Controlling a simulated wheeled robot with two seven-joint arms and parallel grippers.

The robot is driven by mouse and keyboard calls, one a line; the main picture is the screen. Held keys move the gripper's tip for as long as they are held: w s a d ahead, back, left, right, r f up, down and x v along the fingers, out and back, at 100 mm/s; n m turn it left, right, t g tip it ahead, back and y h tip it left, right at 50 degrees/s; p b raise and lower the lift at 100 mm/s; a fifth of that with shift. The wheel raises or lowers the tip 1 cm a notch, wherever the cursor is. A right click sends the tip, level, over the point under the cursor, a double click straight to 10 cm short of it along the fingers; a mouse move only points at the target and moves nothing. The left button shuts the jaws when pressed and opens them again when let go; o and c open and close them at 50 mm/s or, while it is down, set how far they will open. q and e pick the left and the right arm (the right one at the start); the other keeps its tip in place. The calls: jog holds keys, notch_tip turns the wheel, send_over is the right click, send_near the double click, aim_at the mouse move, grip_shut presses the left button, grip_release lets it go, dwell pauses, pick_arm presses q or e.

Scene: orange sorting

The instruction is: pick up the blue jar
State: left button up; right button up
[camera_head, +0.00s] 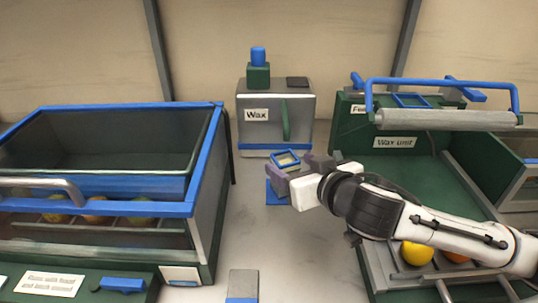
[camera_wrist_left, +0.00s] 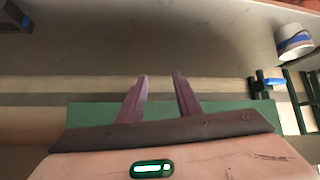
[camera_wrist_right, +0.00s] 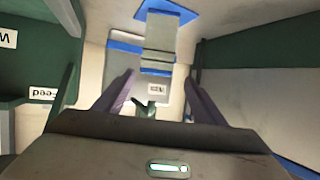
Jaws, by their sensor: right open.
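The blue jar (camera_head: 287,159) has a blue rim and stands on a small blue pad (camera_head: 277,193) in front of the wax machine. In the right wrist view the jar (camera_wrist_right: 162,38) shows a grey body with blue bands at both ends. My right gripper (camera_head: 300,170) is open at the jar, with one finger partly covering it in the head view. In the right wrist view its fingertips (camera_wrist_right: 160,76) are apart on either side of the jar's rim end; contact is not clear. My left gripper (camera_wrist_left: 161,75) shows only in its wrist view, fingers apart and empty.
The wax machine (camera_head: 300,108) stands behind the jar. A blue-edged sorting bin (camera_head: 216,165) is at left, holding fruit low down. The green wax unit (camera_head: 400,175) with a roller (camera_head: 440,119) is at right, and a yellow fruit (camera_head: 416,253) lies there. The middle counter is mostly clear.

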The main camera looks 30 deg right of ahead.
aim_at(279, 154)
jog(key=x, duration=0.4)
jog(key=shift+r, duration=0.1)
jog(key=x, duration=0.5)
jog(key=shift+d, duration=0.35)
pick_arm(q)
jog(key=shift+s+f, duration=0.25)
jog(key=shift+s, duration=0.5)
pick_arm(e)
jog(key=shift+w+f, duration=0.2)
jog(key=shift+w, duration=0.15)
jog(key=c, duration=1.4)
pick_arm(q)
jog(key=shift+s+f, duration=0.15)
jog(key=shift+s, duration=0.1)
pick_arm(e)
jog(key=shift+r, duration=0.15)
